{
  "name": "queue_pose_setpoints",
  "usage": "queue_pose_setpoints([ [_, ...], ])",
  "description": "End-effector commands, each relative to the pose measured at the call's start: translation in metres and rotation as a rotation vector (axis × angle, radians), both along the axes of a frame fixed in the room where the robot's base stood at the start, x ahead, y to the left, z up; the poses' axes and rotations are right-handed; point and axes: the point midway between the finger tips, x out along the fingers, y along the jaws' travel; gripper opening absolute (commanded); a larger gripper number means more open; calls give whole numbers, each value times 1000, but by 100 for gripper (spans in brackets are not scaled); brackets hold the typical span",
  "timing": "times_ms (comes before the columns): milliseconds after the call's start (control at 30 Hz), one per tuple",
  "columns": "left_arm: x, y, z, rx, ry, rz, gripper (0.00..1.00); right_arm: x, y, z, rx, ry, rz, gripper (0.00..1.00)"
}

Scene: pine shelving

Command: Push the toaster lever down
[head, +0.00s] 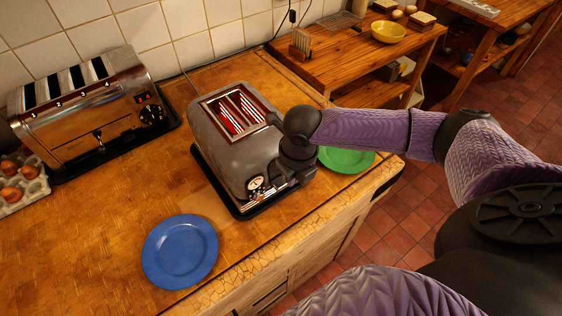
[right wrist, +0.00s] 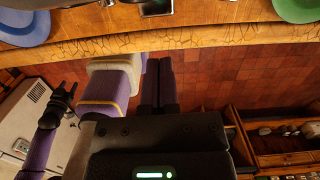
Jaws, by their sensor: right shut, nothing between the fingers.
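The grey toaster (head: 222,140) stands on a black base on the wooden counter, with red showing in its two top slots. A round dial (head: 256,184) and chrome trim are on its front end. My right gripper (head: 288,183) is shut and empty, close against the right part of that front end. It hides part of the front, and I cannot make out the lever or whether the gripper touches it. A chrome bit of the toaster (right wrist: 156,8) shows at the top of the right wrist view. My left gripper (right wrist: 64,96) is at the left there, apparently open, away from the toaster.
A blue plate (head: 180,251) lies in front of the toaster, and a green plate (head: 346,159) lies right of it, partly behind my arm. A larger chrome toaster (head: 92,112) and an egg carton (head: 22,182) are at the left. The counter's front edge is close.

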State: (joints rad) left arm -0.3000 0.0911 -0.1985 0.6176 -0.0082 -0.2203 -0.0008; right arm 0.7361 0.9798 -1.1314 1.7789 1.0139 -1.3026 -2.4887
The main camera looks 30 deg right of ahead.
Motion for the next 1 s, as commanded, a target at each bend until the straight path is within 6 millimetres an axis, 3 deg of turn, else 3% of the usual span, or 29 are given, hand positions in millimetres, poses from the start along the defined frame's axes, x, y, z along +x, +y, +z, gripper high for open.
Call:
queue_pose_setpoints([
  [100,0,-4,8,-7,-1,3,59,-2,0,28,0,-3,0,0],
  [300,1,-9,12,-15,-2,8,59,-5,0,55,0,1,1,0],
  [1000,1,-4,12,-7,-3,4,59,-6,0,59,0,2,0,0],
])
